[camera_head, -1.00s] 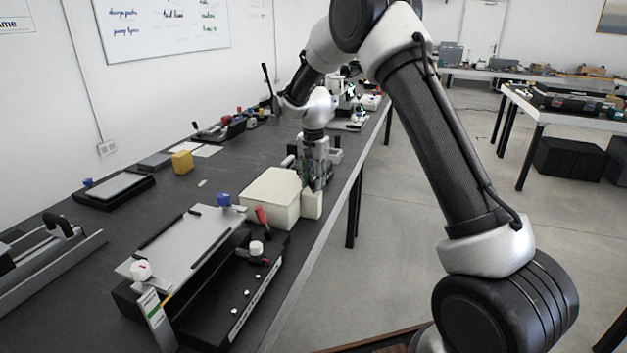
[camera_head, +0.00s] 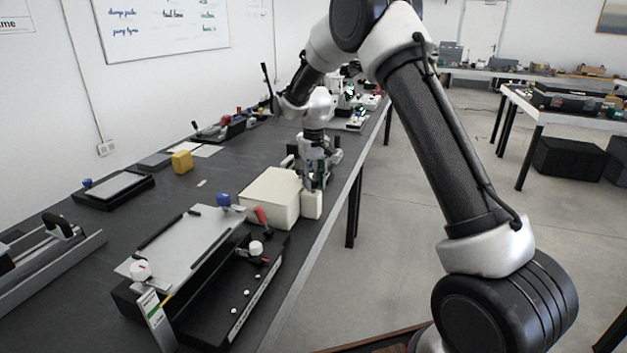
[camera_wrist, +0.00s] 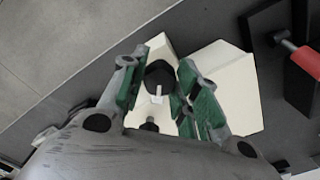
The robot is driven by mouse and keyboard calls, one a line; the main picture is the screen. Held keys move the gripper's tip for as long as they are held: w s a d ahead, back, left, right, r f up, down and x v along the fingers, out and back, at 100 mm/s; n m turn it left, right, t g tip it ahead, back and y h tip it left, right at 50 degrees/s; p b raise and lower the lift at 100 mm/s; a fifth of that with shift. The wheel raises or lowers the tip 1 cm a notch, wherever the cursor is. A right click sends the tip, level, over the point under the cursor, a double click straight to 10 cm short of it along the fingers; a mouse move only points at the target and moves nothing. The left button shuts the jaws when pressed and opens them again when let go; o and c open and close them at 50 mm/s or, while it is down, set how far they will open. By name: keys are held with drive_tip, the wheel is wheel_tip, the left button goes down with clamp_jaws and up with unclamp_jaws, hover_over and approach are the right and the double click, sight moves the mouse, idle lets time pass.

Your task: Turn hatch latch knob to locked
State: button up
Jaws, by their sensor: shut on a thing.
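The hatch latch knob (camera_wrist: 160,76) is black with a white pointer bar and sits on a cream block in the wrist view. My gripper (camera_wrist: 160,66) has its green-padded fingers on either side of the knob and is shut on it. In the head view my gripper (camera_head: 316,176) points down at the right end of the large cream box (camera_head: 270,198), by the small cream block (camera_head: 312,204). The knob is hidden there behind the fingers. I cannot read any locked or unlocked marking.
A black tray with a red-handled lever (camera_head: 262,216) and a white knob (camera_head: 256,248) stands in front of the box. A grey panel (camera_head: 185,243) is at its left. A yellow block (camera_head: 182,162) lies farther back. The table's right edge is close to my gripper.

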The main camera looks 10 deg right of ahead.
sight(314, 180)
drive_tip(key=n, duration=0.6)
drive_tip(key=shift+n, duration=0.4)
idle(0.4)
drive_tip(key=o, duration=1)
wheel_tip(314, 180, up, 12)
